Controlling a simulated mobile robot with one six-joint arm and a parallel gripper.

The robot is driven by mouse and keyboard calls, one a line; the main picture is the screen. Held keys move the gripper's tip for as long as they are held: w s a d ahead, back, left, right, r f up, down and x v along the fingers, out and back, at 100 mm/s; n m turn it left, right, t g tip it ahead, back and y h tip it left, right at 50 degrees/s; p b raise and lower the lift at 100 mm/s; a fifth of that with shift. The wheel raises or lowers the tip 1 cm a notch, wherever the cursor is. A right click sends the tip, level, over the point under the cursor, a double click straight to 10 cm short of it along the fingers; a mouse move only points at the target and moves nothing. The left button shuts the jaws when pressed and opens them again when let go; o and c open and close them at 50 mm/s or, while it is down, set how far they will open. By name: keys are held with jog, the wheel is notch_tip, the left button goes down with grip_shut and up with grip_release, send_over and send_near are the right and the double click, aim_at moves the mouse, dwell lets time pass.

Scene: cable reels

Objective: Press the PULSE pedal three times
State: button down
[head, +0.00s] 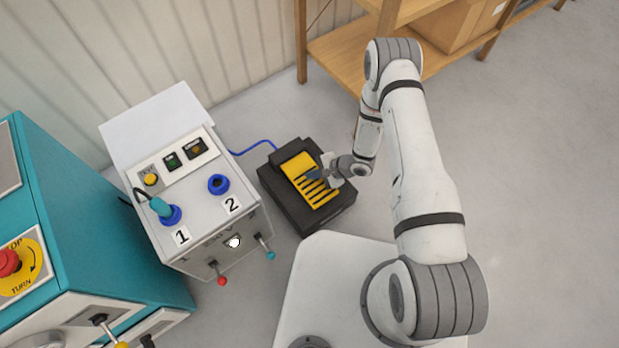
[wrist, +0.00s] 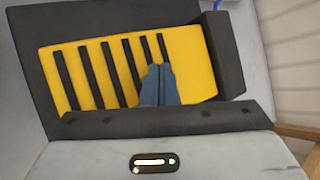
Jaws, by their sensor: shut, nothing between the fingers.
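The pedal is a yellow plate with black ribs (head: 298,165) in a black housing (head: 333,216) on the floor. It fills much of the wrist view, where its yellow plate (wrist: 195,60) has black ribs on the left and a plain part on the right. My gripper (head: 314,175) is shut and empty, with its fingertips over the pedal's ribbed part. In the wrist view my gripper (wrist: 157,70) covers part of the plate near the end of the ribs. I cannot tell whether the fingertips touch the plate. No PULSE label is readable.
A white control box (head: 205,205) with blue sockets marked 1 and 2 stands left of the pedal. A blue cable (head: 255,146) runs between them. A teal machine (head: 70,200) with a red stop knob (head: 8,263) is far left. A wooden shelf (head: 340,45) stands behind.

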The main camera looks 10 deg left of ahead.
jog(key=shift+f+b, duration=0.65)
jog(key=shift+f, duration=0.35)
dwell(0.6)
jog(key=shift+r, duration=0.1)
jog(key=shift+r+p, duration=1.3)
jog(key=shift+r, duration=0.25)
notch_tip(320, 180, up, 5)
jog(key=p, duration=0.4)
jog(key=shift+r, duration=0.1)
jog(key=shift+w, duration=0.1)
